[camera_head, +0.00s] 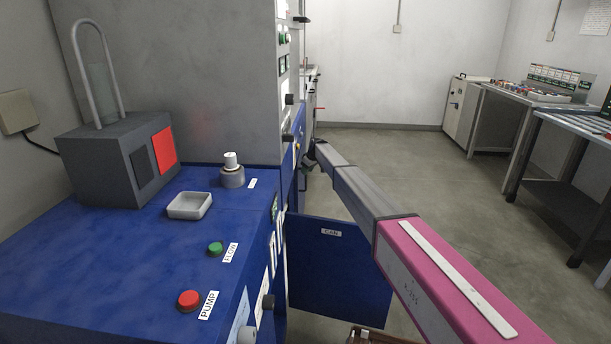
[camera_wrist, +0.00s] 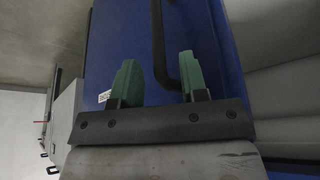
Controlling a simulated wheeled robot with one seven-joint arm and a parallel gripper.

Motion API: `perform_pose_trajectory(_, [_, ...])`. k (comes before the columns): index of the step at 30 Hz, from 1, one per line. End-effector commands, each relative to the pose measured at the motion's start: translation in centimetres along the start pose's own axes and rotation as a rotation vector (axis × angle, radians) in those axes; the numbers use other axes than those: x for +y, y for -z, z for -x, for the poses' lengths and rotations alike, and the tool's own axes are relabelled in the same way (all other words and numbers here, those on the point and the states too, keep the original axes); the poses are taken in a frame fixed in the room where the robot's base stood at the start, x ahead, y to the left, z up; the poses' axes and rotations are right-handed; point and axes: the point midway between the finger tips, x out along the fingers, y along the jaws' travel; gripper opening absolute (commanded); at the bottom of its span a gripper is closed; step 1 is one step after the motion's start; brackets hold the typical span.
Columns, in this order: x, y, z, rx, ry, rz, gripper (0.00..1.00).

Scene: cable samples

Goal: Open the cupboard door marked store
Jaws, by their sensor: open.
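My gripper (camera_wrist: 159,78) is open in the wrist view, with its two green fingers apart. A dark bar handle (camera_wrist: 157,40) on a blue panel (camera_wrist: 115,45) runs between the fingers, its bent end near the right finger. A small white label (camera_wrist: 104,97) sits by the left finger; its word is not readable, so I cannot tell whether it says store. In the head view my gripper (camera_head: 312,163) is small and dark at the far end of my arm, beside the blue machine's front. Whether the fingers touch the handle is not clear.
A blue door (camera_head: 340,265) with a small label stands out from the blue machine (camera_head: 120,265), below my arm. Pump (camera_head: 189,299) and green (camera_head: 215,249) buttons and a tray (camera_head: 189,205) are on the machine's top. Tables (camera_head: 540,97) stand at the right; the floor between is clear.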

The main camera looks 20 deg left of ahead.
Motion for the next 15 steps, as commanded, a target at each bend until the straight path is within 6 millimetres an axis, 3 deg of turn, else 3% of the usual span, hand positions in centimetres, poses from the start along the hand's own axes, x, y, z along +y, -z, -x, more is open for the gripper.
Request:
perform_pose_trajectory(6, [0.1, 0.0, -2.9, -0.001, 0.001, -0.001, 0.4])
perform_pose_trajectory(15, [0.0, -0.1, -3.1, 0.0, 0.0, -0.001, 0.4])
